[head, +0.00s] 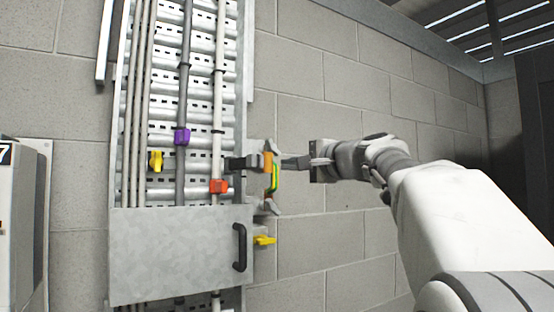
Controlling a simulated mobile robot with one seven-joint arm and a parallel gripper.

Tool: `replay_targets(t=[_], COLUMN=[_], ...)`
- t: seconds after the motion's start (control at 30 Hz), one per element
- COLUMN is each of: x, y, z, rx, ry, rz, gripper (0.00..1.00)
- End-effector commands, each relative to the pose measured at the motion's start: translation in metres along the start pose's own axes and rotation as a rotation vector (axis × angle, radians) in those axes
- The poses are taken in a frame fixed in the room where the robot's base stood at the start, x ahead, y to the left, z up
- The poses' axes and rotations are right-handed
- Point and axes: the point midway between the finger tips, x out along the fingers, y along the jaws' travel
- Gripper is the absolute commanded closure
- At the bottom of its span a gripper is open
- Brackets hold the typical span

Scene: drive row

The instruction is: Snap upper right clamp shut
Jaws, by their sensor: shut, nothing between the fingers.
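A grey metal cover (180,252) with a black handle (239,247) spans the lower tray. A yellow lever (264,240) sticks out right of it. A grey cabinet (20,220) stands at far left. The block wall (335,235) below my arm is bare.

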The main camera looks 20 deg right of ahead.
Motion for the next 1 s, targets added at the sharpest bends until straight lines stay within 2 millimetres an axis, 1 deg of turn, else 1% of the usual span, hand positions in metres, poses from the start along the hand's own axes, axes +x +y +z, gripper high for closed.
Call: replay_targets(t=[0.03, 0.2, 0.6, 1.0], x=[0.001, 0.003, 0.003, 0.0], y=[-0.001, 0.001, 0.001, 0.001], z=[0.005, 0.012, 0.013, 0.019], rx=[0.0, 0.0, 0.0, 0.0], ry=[-0.001, 0.001, 0.0, -0.012], rz=[0.001, 0.001, 0.001, 0.001], gripper=[1.0, 1.0, 1.0, 1.0])
